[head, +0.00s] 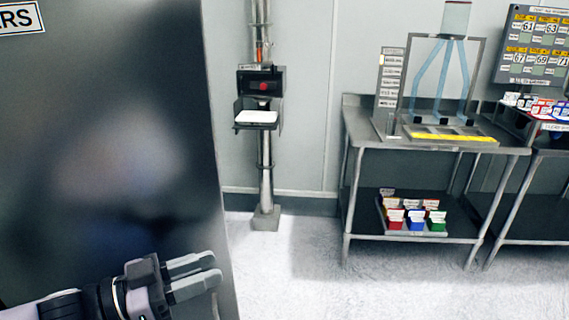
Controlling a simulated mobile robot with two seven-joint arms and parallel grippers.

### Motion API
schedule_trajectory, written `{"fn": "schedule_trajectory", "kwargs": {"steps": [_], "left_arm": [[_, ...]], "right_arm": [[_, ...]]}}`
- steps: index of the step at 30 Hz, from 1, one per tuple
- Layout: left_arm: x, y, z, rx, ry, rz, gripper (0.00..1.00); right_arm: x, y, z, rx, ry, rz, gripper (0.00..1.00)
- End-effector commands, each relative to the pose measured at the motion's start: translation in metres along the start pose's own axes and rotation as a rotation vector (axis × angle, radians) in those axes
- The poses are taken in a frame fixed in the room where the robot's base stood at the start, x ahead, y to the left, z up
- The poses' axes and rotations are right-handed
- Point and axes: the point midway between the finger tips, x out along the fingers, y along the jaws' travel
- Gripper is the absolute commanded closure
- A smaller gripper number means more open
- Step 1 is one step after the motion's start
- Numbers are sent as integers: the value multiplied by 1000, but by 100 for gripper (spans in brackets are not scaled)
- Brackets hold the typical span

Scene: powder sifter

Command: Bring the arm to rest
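My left gripper (215,268) shows at the bottom left, in front of a large dark metal panel (110,150). Its two grey fingers point right and lie side by side with a narrow gap between them. Nothing shows between the fingers. The gripper is apart from the tables and the stand. My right arm and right gripper are not in view.
A steel table (440,147) with a frame holding blue tubes stands at the right, with coloured boxes (415,217) on its lower shelf. A post-mounted device (262,84) with a white tray (256,117) stands by the wall. The pale floor (285,290) between is clear.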

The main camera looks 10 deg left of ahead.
Motion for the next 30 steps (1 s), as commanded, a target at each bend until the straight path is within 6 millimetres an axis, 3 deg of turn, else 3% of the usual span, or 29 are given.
{"fn": "schedule_trajectory", "kwargs": {"steps": [5,9,14,19,24,30], "left_arm": [[14,10,29,-14,6,-58,68],[23,17,65,-26,-14,-165,68],[18,23,115,-57,-89,-317,68],[-6,35,178,-111,-239,-488,68],[-46,58,240,-178,-431,-625,68],[-80,84,281,-228,-586,-697,68]], "right_arm": [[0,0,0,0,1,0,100],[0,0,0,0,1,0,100],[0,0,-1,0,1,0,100],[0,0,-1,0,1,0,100],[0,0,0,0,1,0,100],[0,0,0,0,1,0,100]]}}
